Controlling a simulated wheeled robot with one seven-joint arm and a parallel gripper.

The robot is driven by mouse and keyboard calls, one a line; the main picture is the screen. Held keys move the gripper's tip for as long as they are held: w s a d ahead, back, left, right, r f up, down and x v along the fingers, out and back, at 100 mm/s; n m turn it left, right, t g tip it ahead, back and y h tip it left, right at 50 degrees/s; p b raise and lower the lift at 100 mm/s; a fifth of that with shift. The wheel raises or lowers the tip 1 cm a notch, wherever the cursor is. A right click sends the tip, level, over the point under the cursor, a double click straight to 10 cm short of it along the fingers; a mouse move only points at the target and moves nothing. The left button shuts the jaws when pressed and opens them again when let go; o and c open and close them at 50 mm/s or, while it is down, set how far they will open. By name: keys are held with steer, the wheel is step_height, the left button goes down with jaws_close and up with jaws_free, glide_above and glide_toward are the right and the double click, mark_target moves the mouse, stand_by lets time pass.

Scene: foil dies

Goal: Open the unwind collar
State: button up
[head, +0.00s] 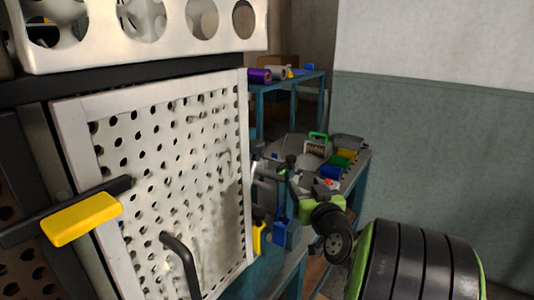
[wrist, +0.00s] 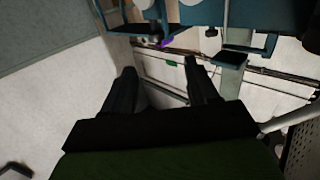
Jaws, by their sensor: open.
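I cannot pick out the unwind collar with certainty. In the head view a small metal fitting (head: 265,172) shows just right of the perforated panel, beside my arm's far end, but it is too small to read. My gripper (wrist: 161,70) shows in the wrist view with two dark fingers spread wide and nothing between them. Beyond the fingers are pale floor and a blue frame (wrist: 245,12) at the top, apart from them. In the head view my gripper's fingers are too small to make out.
A blue bench (head: 362,163) holds coloured rolls (head: 334,172); a purple roll (head: 259,75) lies on a shelf behind. A grey wall (head: 430,150) stands at right.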

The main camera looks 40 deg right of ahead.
mark_target(292, 160)
steer(key=x, duration=0.5)
steer(key=p+x, duration=0.1)
steer(key=x, duration=0.4)
steer(key=p+x, duration=0.1)
steer(key=x, duration=0.5)
steer(key=shift+d+r, duration=0.35)
steer(key=shift+d, duration=0.1)
steer(key=shift+s, duration=0.1)
jaws_close()
